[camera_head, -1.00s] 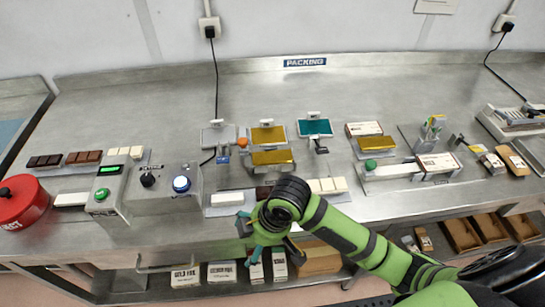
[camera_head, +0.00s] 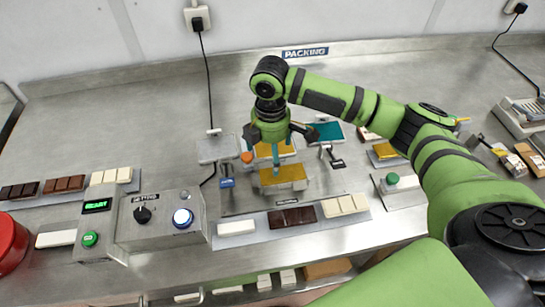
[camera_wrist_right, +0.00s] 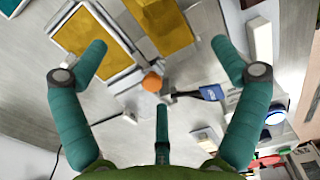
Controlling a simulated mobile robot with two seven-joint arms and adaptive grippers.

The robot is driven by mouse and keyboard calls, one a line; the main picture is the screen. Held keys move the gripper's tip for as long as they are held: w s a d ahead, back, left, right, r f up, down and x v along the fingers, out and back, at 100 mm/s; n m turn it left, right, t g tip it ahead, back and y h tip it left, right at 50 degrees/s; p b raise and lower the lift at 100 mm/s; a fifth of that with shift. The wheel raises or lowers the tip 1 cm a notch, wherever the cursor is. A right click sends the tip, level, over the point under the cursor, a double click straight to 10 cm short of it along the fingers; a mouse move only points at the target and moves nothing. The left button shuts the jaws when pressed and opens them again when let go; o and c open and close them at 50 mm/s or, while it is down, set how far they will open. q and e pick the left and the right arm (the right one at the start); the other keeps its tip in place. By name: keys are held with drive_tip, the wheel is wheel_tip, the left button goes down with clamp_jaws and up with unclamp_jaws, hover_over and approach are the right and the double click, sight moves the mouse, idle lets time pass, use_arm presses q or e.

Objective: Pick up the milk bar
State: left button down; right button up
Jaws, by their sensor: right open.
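A lighter brown bar (camera_head: 63,185), which looks like the milk bar, lies at the left between a darker bar (camera_head: 18,190) and a white bar (camera_head: 110,176). Another dark brown bar (camera_head: 291,217) lies on the front strip beside a white bar (camera_head: 344,205); I cannot tell whether it is milk or dark. My right gripper (camera_head: 277,146) is open and empty, pointing down above the gold moulds (camera_head: 283,177). In the right wrist view its spread fingers (camera_wrist_right: 160,68) frame an orange knob (camera_wrist_right: 152,82). My left gripper is out of view.
A control box (camera_head: 160,222) with a blue button stands left of the front strip (camera_head: 237,241). A grey plate (camera_head: 216,148), a teal mould (camera_head: 326,132) and a blue-tagged lever (camera_head: 227,182) surround the gripper. A red container (camera_head: 10,243) is at the left edge. The back of the bench is clear.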

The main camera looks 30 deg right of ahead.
sight(282, 174)
drive_tip(key=shift+s+f, duration=0.1)
drive_tip(key=shift+f, duration=0.05)
drive_tip(key=shift+s+d+f+p, duration=0.15)
drive_tip(key=shift+s+f+p, duration=0.25)
drive_tip(key=shift+f+p, duration=0.3)
drive_tip(key=shift+d+f+p, duration=0.2)
drive_tip(key=shift+f+p, duration=0.2)
drive_tip(key=shift+f, duration=0.1)
drive_tip(key=shift+d+f+p, duration=0.15)
drive_tip(key=shift+f+p, duration=0.25)
drive_tip(key=shift+f, duration=0.1)
drive_tip(key=shift+w+f, duration=0.2)
drive_tip(key=shift+f, duration=1.3)
drive_tip(key=c, duration=1.2)
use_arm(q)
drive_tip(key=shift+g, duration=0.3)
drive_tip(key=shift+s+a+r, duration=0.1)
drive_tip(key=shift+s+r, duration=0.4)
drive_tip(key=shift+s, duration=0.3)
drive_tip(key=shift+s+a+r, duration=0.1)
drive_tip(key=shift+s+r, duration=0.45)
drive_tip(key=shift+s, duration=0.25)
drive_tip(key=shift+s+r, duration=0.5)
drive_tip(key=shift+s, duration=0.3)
use_arm(e)
drive_tip(key=shift+r, duration=0.1)
drive_tip(key=shift+c, duration=0.2)
